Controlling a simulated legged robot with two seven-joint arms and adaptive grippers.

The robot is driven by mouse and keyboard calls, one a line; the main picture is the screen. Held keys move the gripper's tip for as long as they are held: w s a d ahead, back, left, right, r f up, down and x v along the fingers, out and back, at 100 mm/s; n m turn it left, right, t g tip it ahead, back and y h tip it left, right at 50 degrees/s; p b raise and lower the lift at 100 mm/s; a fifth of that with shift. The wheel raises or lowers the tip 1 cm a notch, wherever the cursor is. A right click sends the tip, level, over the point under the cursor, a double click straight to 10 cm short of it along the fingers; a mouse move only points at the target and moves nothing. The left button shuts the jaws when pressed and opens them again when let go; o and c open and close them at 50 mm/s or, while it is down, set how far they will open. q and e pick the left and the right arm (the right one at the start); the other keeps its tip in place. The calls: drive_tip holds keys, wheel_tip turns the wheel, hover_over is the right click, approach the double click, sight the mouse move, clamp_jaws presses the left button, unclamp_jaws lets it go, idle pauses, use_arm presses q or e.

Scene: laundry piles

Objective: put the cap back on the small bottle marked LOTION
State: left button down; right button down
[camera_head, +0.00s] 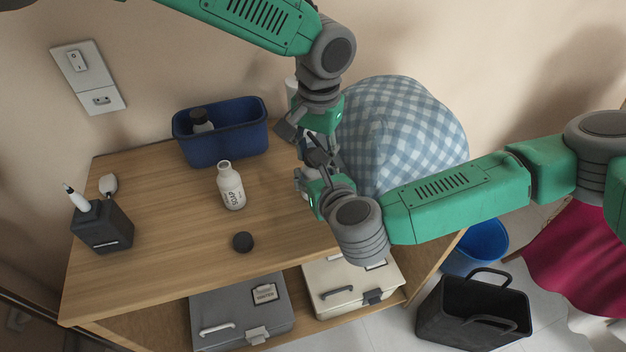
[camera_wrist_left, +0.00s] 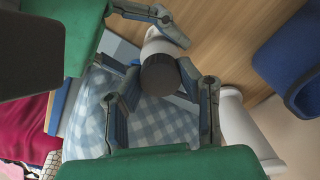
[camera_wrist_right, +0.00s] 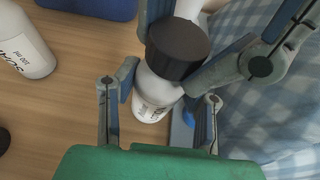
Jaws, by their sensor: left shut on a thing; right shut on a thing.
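My right gripper (camera_wrist_right: 157,88) is shut on a small white bottle (camera_wrist_right: 150,97), upright above the table; its label is mostly hidden. My left gripper (camera_wrist_left: 158,76) is shut on a black cap (camera_wrist_left: 157,74), which also shows in the right wrist view (camera_wrist_right: 178,48). The cap sits over the bottle's mouth, touching or nearly so; I cannot tell if it is seated. In the head view the two grippers meet at the table's right side and hide both. Another white bottle, marked SOAP (camera_head: 231,188), stands uncapped on the table. A loose black cap (camera_head: 242,242) lies in front of it.
A blue bin (camera_head: 222,148) holding a dark-capped bottle stands at the table's back. A dark holder (camera_head: 103,232) with brushes is at left. A checkered cloth bundle (camera_head: 400,135) is close behind my grippers.

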use_arm(q)
drive_tip(key=m, duration=0.4)
drive_tip(key=shift+s+d, duration=0.1)
drive_tip(key=shift+s, duration=0.05)
use_arm(e)
drive_tip(key=shift+d, duration=0.1)
use_arm(q)
drive_tip(key=m, duration=0.2)
drive_tip(key=shift+m, duration=0.3)
drive_tip(key=m, duration=0.6)
drive_tip(key=shift+a+m, duration=0.25)
drive_tip(key=shift+m, duration=0.15)
drive_tip(key=c, duration=1.2)
unclamp_jaws()
drive_tip(key=shift+o, duration=0.2)
drive_tip(key=shift+d+r, duration=0.1)
drive_tip(key=shift+r, duration=2.15)
drive_tip(key=shift+c, duration=0.3)
